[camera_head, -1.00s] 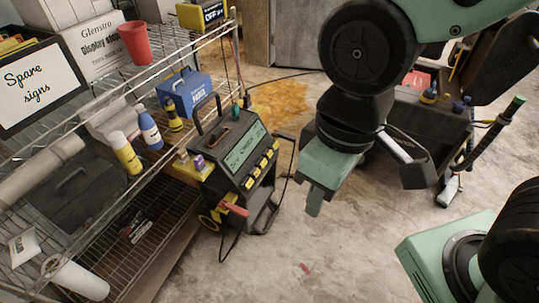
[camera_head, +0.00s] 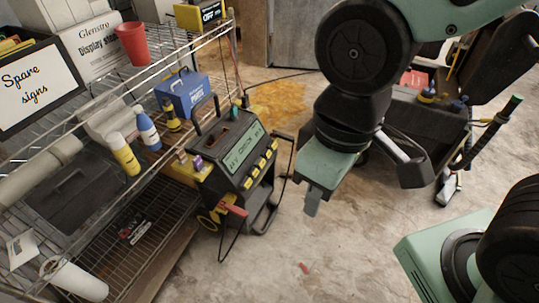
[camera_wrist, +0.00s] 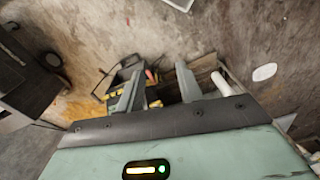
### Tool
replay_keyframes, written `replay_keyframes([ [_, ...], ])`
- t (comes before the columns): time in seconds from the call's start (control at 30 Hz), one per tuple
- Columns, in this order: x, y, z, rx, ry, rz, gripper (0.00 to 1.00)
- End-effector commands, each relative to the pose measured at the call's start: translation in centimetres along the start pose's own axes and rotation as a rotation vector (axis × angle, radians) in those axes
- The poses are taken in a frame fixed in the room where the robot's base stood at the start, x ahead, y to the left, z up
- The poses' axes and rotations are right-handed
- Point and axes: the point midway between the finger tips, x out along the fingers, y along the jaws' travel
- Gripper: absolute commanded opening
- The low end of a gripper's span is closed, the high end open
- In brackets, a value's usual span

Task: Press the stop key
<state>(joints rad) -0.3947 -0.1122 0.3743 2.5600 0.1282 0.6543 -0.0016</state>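A black device (camera_head: 240,150) with a green lit screen and a row of yellow keys (camera_head: 260,166) stands at the shelf's right end in the head view. The key labels are too small to read, so I cannot tell which is the stop key. My gripper (camera_head: 312,207) hangs to the right of the device, apart from it, fingers pointing down. In the wrist view my gripper (camera_wrist: 157,85) has its two fingers apart with nothing held between them. Part of the device with yellow bits (camera_wrist: 115,93) shows near the left finger, which partly hides it.
A wire shelf (camera_head: 150,190) on the left holds bottles, a blue box (camera_head: 183,92), a red cup (camera_head: 131,43) and a sign box (camera_head: 38,82). A cable with a red clamp (camera_head: 233,209) hangs at the device's front. The concrete floor (camera_head: 330,255) in front is mostly clear.

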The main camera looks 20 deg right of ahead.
Motion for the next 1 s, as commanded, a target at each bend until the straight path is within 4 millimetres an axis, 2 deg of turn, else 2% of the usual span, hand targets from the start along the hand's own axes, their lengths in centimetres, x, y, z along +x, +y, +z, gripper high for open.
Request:
replay_keyframes([
  [0.07, 0.0, 0.0, 0.0, 0.0, 0.0, 0.0, 0.36],
  [0.1, 0.0, 0.0, 0.0, 0.0, 0.0, 0.0, 0.25],
  [0.2, 0.0, 0.0, 0.0, 0.0, 0.0, 0.0, 0.0],
  [1.0, 0.0, 0.0, 0.0, 0.0, 0.0, 0.0, 0.0],
])
